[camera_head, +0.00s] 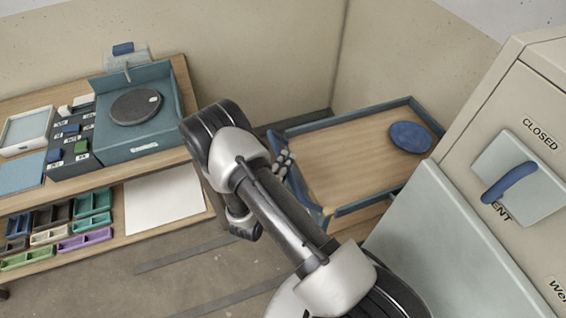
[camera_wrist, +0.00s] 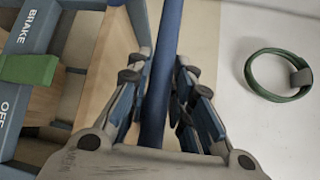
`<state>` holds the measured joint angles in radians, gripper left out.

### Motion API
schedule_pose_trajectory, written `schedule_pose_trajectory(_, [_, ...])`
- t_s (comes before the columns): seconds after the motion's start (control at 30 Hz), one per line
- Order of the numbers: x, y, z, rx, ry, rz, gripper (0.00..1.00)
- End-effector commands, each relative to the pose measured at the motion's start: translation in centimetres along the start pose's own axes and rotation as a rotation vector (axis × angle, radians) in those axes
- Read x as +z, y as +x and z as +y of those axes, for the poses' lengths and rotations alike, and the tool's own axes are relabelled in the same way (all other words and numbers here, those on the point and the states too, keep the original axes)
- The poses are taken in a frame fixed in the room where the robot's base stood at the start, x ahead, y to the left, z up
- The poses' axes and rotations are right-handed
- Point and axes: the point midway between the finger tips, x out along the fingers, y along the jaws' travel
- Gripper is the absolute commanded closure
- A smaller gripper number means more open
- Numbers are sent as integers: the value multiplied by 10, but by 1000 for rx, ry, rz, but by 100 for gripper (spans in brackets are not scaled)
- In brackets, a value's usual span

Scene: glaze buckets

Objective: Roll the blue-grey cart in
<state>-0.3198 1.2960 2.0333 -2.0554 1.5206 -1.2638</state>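The blue-grey cart (camera_head: 345,208) stands by the back corner in the head view, with a wooden top inside a blue rim. A round blue disc (camera_head: 410,137) lies on its top. My gripper (camera_head: 284,163) is at the cart's left end. In the wrist view, my gripper (camera_wrist: 160,75) has its fingers close on both sides of a blue bar (camera_wrist: 168,40), the cart's handle, and looks shut on it. A green brake tab (camera_wrist: 30,69) sits between the words BRAKE and OFF on a blue-grey panel (camera_wrist: 30,28).
A wooden workbench (camera_head: 178,75) with trays and a dark wheel stands at left. A cabinet (camera_head: 482,105) marked CLOSED, with a blue handle (camera_head: 510,182), stands at right. A green ring (camera_wrist: 277,75) lies on a pale surface. Bare floor (camera_head: 180,270) shows between bench and cart.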

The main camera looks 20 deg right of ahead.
Motion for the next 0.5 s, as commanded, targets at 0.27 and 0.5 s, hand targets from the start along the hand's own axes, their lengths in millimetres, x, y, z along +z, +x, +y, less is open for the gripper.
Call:
schedule_pose_trajectory(0.27, [1, -1, 0, 2, 0, -4, 62])
schedule_pose_trajectory(0.5, [2, -1, 1, 2, -1, -6, 62])
